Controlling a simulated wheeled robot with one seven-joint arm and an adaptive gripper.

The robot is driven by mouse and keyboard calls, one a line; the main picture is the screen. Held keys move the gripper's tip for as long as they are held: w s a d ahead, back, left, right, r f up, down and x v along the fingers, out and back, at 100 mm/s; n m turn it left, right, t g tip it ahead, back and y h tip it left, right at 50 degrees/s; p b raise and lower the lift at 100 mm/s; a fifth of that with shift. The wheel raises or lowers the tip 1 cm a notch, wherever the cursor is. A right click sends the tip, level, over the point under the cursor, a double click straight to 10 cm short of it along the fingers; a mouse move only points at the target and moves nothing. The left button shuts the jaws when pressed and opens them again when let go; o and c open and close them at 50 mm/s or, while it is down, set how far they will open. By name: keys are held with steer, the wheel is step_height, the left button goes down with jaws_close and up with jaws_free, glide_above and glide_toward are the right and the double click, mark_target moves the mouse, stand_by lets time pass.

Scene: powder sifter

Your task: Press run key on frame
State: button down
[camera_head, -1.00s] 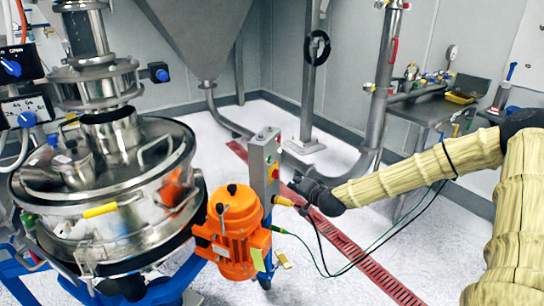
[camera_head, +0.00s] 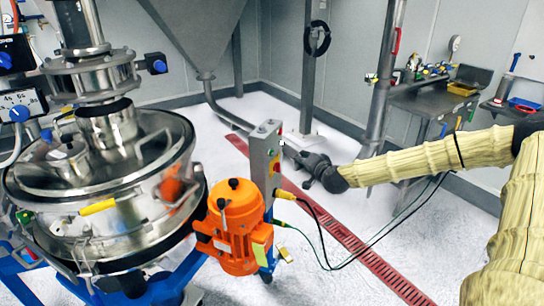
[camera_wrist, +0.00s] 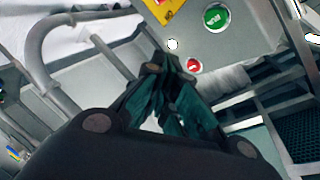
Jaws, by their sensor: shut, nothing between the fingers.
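The grey control box (camera_head: 264,160) stands upright beside the orange motor in the head view, its key face turned right toward my gripper. In the wrist view its face (camera_wrist: 190,38) carries a round green key (camera_wrist: 216,17), likely the run key, and a smaller red key (camera_wrist: 193,65). My gripper (camera_head: 297,155) is to the right of the box in the head view, at about its upper half. In the wrist view my gripper's closed fingertips (camera_wrist: 160,68) lie left of the red key and below the green one. Contact with the face is not visible.
The orange motor (camera_head: 237,228) and steel sifter (camera_head: 100,190) stand left of the box. Cables (camera_head: 320,235) leave the box and hang below my arm. A steel pipe (camera_head: 385,80) and bench (camera_head: 440,95) stand behind. A red floor grate (camera_head: 370,262) crosses the open floor.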

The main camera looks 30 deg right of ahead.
mark_target(271, 153)
steer(key=w+a+b, duration=0.3)
steer(key=w+a, duration=0.1)
steer(key=w, duration=0.1)
steer(key=shift+w+a, duration=0.25)
steer(key=shift+w, duration=0.15)
steer(key=shift+w+a, duration=0.1)
stand_by(1.3)
steer(key=shift+w+a, duration=0.15)
steer(key=shift+w, duration=0.1)
steer(key=shift+w+a+b, duration=0.3)
steer(key=shift+w, duration=0.05)
stand_by(1.2)
steer(key=shift+s+d, duration=0.15)
steer(key=shift+s, duration=0.05)
steer(key=shift+s+d, duration=0.35)
steer(key=shift+s, duration=0.15)
steer(key=shift+d+p, duration=0.1)
steer(key=shift+p, duration=0.2)
